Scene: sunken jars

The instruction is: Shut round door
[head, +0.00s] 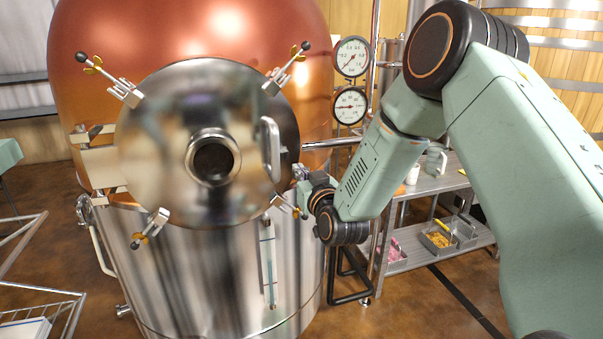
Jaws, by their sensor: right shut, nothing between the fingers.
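The round door (165,120) is a polished steel disc on the front of a copper and steel tank (250,30). Its hinge (98,160) is at the left, and it has a short round port (213,158) in the middle and a bar handle (270,148) at the right. The door covers the opening; a dark band shows behind its right edge, and I cannot tell whether it is fully seated. Several swing clamps stand splayed outward around it. My right gripper (300,173) is shut and empty beside the door's lower right edge, small and partly hidden. My left gripper is out of view.
Two dial gauges (351,57) and pipes stand right of the tank. A steel shelf cart (440,187) with trays is behind my right arm. A wire rack (60,310) is at the lower left. A sight tube (268,262) runs down the tank front.

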